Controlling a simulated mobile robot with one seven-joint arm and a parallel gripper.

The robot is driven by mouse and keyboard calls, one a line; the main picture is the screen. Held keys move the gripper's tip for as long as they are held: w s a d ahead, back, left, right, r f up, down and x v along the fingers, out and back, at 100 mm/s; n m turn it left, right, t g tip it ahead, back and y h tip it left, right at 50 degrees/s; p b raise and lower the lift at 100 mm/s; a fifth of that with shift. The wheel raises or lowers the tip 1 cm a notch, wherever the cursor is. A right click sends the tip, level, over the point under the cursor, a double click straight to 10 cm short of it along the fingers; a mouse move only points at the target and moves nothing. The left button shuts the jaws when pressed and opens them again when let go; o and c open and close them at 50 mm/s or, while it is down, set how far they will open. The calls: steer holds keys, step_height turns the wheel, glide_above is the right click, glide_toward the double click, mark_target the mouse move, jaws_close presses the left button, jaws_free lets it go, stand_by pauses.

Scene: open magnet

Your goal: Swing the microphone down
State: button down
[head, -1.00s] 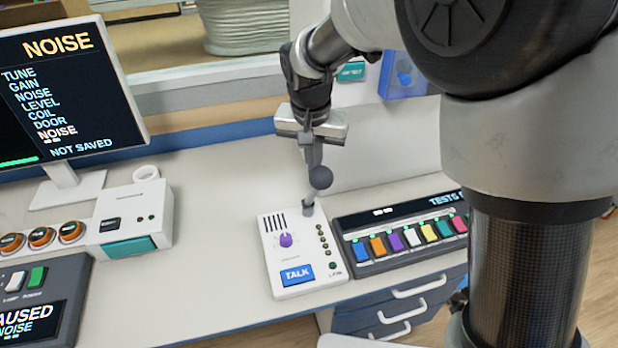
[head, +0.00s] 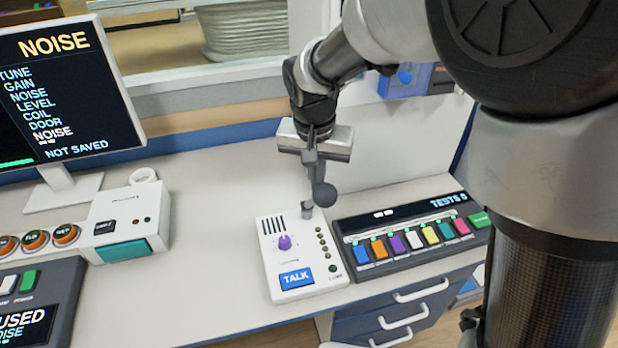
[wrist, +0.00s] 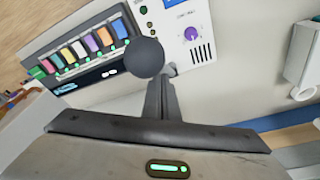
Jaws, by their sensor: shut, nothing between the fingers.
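My gripper (head: 314,172) is shut and empty. It points down, its fingertips right at the ball's upper side, seemingly touching it. In the wrist view the ball (wrist: 145,57) sits just beyond my fingertips (wrist: 162,82) and hides most of the stem.
A panel of coloured keys (head: 412,238) stands close on the right of the TALK box. A white unit with a teal button (head: 130,225) and a NOISE screen (head: 70,95) are on the left. The desk between is clear. A low wall and window ledge run behind.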

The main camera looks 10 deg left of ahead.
mark_target(320, 194)
steer(key=shift+s+d+f+b, duration=0.35)
steer(key=shift+s+f+b, duration=0.15)
steer(key=shift+s, duration=0.2)
steer(key=shift+s+d+f+b, duration=0.2)
steer(key=shift+s+f+b, duration=0.2)
steer(key=shift+f+b, duration=0.25)
steer(key=shift+w, duration=0.1)
steer(key=shift+w+a+r+p, duration=0.1)
steer(key=shift+w+a+p, duration=0.2)
steer(key=shift+w, duration=0.25)
steer(key=shift+w+a+r+p, duration=0.1)
steer(key=shift+w+a+p, duration=0.15)
steer(key=shift+w, duration=0.25)
